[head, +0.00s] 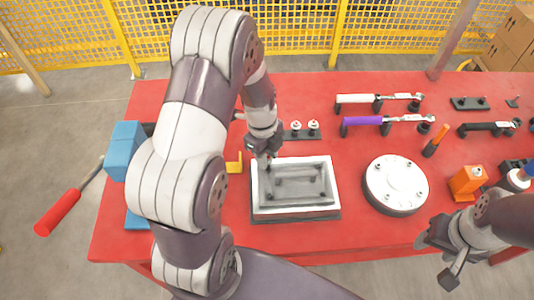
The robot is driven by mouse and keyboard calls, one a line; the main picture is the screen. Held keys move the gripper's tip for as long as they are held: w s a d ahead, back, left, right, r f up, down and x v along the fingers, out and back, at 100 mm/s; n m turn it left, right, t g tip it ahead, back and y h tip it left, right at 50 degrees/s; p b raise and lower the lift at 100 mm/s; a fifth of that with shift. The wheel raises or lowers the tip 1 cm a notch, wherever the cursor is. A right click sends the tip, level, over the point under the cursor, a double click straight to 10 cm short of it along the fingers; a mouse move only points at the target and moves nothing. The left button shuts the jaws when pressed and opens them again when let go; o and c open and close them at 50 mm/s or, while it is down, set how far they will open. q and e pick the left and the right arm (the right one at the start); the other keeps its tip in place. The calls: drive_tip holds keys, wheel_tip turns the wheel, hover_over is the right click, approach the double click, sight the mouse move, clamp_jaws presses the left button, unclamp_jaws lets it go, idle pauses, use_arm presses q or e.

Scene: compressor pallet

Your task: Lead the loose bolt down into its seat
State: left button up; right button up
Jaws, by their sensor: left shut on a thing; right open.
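My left gripper (264,160) points down at the far left corner of a white-rimmed rectangular housing (330,178) with a grey recessed inside. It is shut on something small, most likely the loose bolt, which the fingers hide. The seat beneath it is also too small and covered to make out. I cannot tell whether the bolt touches the housing. My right gripper (437,258) is open and empty, in front of the table's near edge at the lower right.
A round white cover (395,178) with several bolts lies right of the housing. A small rack (300,134) stands behind it. An orange block (466,182) stands near my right arm.

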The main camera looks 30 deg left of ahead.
use_arm(q)
drive_tip(key=shift+f+b, duration=1.2)
drive_tip(key=shift+f, duration=0.3)
drive_tip(key=o, duration=1.1)
drive_tip(key=shift+r, duration=0.1)
drive_tip(key=shift+o, duration=0.2)
wheel_tip(320, 180, up, 13)
drive_tip(key=a, duration=0.1)
drive_tip(key=shift+f, duration=0.2)
drive_tip(key=shift+a, duration=0.1)
